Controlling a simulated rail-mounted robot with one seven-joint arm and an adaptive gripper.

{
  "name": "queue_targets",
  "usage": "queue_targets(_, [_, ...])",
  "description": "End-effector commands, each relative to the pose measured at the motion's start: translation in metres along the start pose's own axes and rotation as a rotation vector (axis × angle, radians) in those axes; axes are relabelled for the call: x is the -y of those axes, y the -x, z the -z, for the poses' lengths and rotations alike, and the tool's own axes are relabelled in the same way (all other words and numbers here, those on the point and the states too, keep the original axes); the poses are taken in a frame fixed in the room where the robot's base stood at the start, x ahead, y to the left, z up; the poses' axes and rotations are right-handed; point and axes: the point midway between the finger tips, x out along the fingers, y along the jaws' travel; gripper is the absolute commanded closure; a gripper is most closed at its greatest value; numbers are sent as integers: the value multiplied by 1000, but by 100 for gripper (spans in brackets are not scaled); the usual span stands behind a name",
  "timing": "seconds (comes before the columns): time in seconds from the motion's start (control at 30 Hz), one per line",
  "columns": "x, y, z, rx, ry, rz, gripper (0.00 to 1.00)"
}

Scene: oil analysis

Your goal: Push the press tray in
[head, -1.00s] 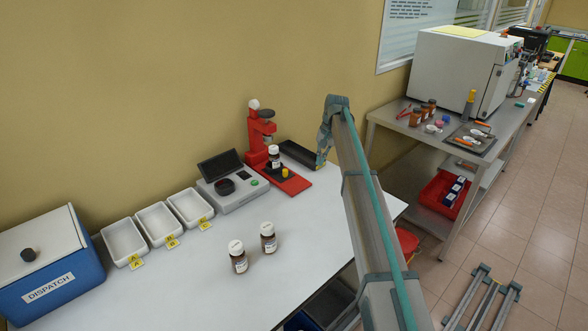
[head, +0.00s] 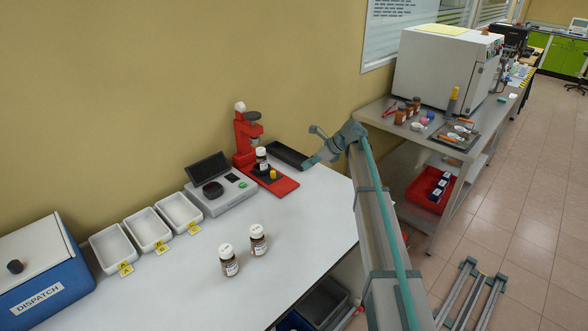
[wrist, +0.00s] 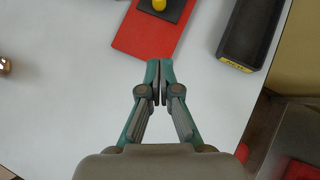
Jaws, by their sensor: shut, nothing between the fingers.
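The red press (head: 246,135) stands at the back of the white bench against the wall. Its red press tray (head: 284,187) sticks out toward the front right, with a dark plate on it. A brown jar with a white cap (head: 261,158) and a small yellow piece (head: 273,174) stand on this part. My gripper (head: 308,163) is just right of the tray's outer end. In the wrist view the shut, empty fingertips (wrist: 160,70) lie just short of the red tray's near edge (wrist: 137,42); whether they touch cannot be told.
A black open bin (head: 289,154) lies right behind the tray, close to my gripper; it also shows in the wrist view (wrist: 248,30). A grey scale (head: 220,190) stands left of the press. Two brown jars (head: 244,250) stand in front. The bench right of them is clear.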

Motion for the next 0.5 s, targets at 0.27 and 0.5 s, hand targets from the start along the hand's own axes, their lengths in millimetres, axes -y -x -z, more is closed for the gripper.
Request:
queue_targets(0.27, [0,-39,-2,-2,1,-2,100])
queue_targets(0.5, [0,-86,-2,-3,3,-3,100])
